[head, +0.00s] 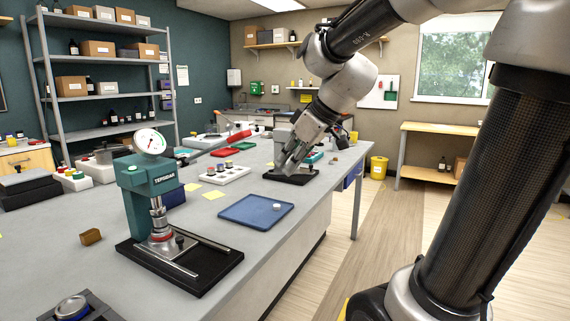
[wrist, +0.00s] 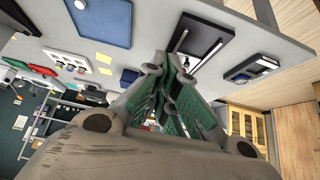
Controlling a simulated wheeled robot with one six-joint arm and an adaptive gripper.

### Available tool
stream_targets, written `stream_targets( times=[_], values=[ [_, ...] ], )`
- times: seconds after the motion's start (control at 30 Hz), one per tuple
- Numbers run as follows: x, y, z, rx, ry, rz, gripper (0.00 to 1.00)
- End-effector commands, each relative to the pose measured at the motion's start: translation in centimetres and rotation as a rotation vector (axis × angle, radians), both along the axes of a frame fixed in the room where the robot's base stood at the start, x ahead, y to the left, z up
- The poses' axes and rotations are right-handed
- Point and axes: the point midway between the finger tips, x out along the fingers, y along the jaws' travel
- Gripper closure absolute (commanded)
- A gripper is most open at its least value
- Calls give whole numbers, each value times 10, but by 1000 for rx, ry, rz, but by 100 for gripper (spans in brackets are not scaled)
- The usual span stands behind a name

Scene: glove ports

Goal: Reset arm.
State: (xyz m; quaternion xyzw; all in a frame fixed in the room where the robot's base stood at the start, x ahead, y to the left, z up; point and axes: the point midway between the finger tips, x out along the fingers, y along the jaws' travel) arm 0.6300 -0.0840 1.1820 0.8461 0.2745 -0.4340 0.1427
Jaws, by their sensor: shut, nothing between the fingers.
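My arm reaches in from the right in the head view and bends down over the far part of the bench. My gripper (head: 284,166) points down there, its fingers together and empty. It overlaps a black base (head: 306,178) in the picture; I cannot tell whether it touches it. In the wrist view my gripper (wrist: 168,66) fills the middle, with grey links and green inner faces. The fingers hide part of the bench behind them.
A green press with a dial gauge (head: 150,180) stands on a black base at the bench front. A blue tray (head: 240,213) holding a small pale disc lies behind it. A white rack (head: 220,175) with coloured caps is farther back.

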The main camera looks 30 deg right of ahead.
Motion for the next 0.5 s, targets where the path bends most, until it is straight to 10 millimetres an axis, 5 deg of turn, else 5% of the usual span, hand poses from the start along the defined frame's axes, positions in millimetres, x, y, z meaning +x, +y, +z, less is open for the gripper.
stream_targets(
  times=[0.37, 0.5],
  values=[
    [0, 0, 0, 35, 30, -64, 100],
    [-22, -16, -24, 70, 180, -262, 100]
  ],
)
